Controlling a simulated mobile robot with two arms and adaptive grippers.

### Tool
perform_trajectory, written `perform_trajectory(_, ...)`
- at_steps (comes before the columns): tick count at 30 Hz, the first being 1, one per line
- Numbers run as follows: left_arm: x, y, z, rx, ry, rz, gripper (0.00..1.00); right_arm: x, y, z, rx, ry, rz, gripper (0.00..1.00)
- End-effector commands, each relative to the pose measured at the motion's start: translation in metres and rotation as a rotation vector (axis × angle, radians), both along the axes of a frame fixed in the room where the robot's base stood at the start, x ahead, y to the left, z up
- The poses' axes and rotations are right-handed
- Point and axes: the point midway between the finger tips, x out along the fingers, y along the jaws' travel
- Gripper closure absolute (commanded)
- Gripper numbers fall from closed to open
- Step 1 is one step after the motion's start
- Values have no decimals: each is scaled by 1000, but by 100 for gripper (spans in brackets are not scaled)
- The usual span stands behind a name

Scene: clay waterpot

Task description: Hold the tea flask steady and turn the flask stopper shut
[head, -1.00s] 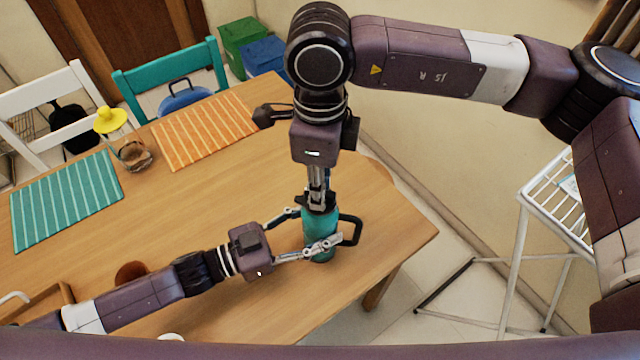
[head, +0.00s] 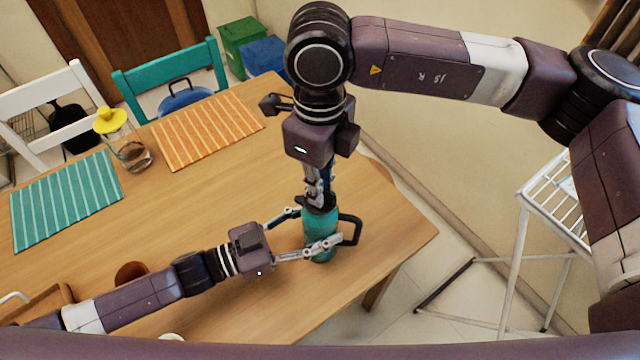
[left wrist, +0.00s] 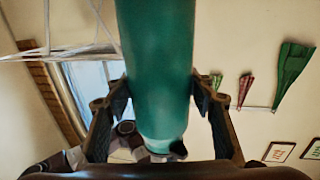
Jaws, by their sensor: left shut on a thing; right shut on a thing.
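The teal tea flask (head: 321,224) stands upright on the wooden table near its right end. Its black handle (head: 351,230) sticks out to the right. My left gripper (head: 312,231) comes in from the left and is shut around the flask's body. In the left wrist view the flask (left wrist: 158,70) runs between the two dark fingers. My right gripper (head: 318,192) points down from above and is shut on the dark flask stopper (head: 318,201) at the flask's top. The fingers largely hide the stopper, so how far it is turned cannot be told.
The wooden table (head: 230,200) is clear around the flask. A glass jar with a yellow lid (head: 110,120), a teal striped mat (head: 65,203) and an orange striped mat (head: 205,132) lie at the far left. A brown pot (head: 131,272) stands behind my left arm.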

Motion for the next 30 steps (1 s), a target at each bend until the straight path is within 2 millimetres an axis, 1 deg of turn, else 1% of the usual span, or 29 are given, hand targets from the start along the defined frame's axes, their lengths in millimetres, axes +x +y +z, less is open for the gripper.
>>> perform_trajectory(30, -1, 0, 0, 0, 1, -2, 90, 1, 1, 0, 6, -1, -956, 100)
